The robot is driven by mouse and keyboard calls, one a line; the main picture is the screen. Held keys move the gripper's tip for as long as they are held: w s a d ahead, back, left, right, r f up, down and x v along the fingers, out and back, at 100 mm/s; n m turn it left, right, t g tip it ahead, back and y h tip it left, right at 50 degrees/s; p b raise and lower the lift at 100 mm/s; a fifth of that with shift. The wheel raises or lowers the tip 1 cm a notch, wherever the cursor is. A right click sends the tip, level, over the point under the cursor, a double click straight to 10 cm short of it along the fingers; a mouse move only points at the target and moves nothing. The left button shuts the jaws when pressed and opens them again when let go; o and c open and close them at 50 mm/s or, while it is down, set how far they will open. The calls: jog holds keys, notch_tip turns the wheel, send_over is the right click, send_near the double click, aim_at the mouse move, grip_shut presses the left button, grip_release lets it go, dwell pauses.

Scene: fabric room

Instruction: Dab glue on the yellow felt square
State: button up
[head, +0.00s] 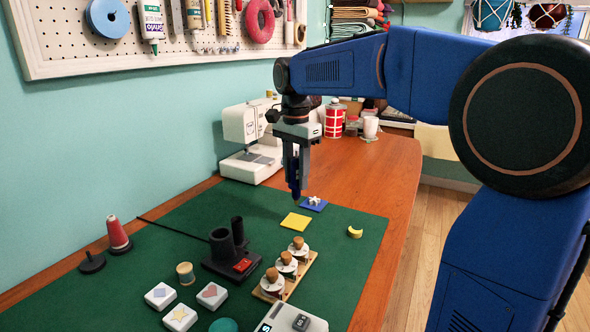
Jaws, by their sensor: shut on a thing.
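The yellow felt square (296,222) lies flat on the green mat (345,225), and its visible top looks bare. My gripper (295,176) points down above the mat, just behind the yellow square in the picture. It is shut on a slim dark blue glue tool (295,190), mostly hidden between the fingers. The tool's tip points down; I cannot tell its exact height, but it appears apart from the yellow square. A blue felt square (318,208) with a small white piece on it lies just behind the yellow one.
A wooden rack (303,268) with several corked jars stands in front of the yellow square. A black holder (232,262) with upright tubes is to its left. A yellow crescent (355,232) lies to the right. A sewing machine (248,135) stands behind left.

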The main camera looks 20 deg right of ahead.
aim_at(296, 199)
jog(key=shift+f, duration=2.55)
jog(key=shift+f, duration=0.3)
jog(key=shift+r, duration=0.1)
jog(key=shift+r, duration=2.9)
